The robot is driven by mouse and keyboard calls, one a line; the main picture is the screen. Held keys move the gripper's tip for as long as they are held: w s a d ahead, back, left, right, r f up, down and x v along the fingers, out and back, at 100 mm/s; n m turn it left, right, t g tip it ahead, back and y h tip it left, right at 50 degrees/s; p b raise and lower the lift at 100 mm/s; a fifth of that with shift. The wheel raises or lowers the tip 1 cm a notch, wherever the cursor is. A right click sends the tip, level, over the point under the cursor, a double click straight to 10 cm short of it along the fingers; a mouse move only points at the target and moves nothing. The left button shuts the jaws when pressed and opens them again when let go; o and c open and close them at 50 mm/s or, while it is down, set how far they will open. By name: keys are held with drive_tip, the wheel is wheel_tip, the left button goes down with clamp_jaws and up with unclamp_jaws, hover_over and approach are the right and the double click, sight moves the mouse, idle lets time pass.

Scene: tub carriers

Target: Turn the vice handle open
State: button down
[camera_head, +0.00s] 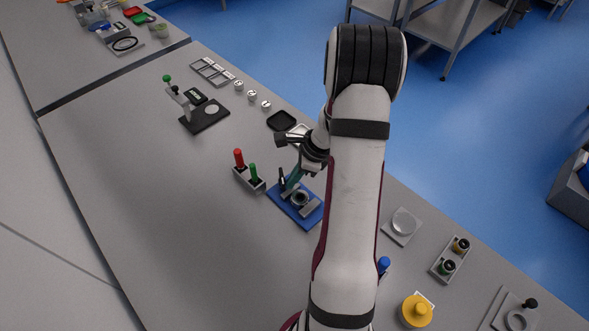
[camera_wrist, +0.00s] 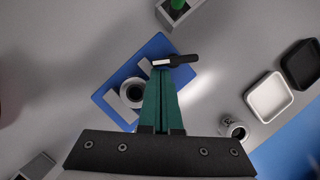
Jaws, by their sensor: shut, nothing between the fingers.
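The vice is a grey device on a blue base plate (camera_head: 310,220); the plate also shows in the wrist view (camera_wrist: 158,46). A dark round piece (camera_wrist: 133,92) sits between its grey jaws. The vice handle (camera_wrist: 182,60) is a black grip on a short light lever, lying across the plate's far edge in the wrist view. It shows upright and dark in the head view (camera_head: 282,179). My gripper (camera_wrist: 163,72) has green fingers, closed together and empty. The fingertips are over the vice, right beside the handle's lever; I cannot tell whether they touch. The fingers cover part of the vice.
A rack with a red and a green handle (camera_head: 252,180) stands left of the vice. Black and white trays (camera_head: 281,121) lie behind it. A grey plate with a round disc (camera_head: 402,225) is on the right. The table front-left of the vice is clear.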

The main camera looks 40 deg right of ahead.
drive_tip(key=shift+a+m+t+h, duration=0.15)
drive_tip(key=shift+a+m+h, duration=0.2)
drive_tip(key=shift+m, duration=0.6)
drive_tip(key=shift+a+m+t+h, duration=0.2)
drive_tip(key=shift+a+m+h, duration=0.1)
drive_tip(key=shift+m, duration=0.7)
drive_tip(key=shift+a+m+t+h, duration=0.15)
drive_tip(key=shift+a+m+h, duration=0.2)
drive_tip(key=shift+m, duration=0.6)
idle(2.3)
drive_tip(key=shift+w+d, duration=0.1)
idle(0.8)
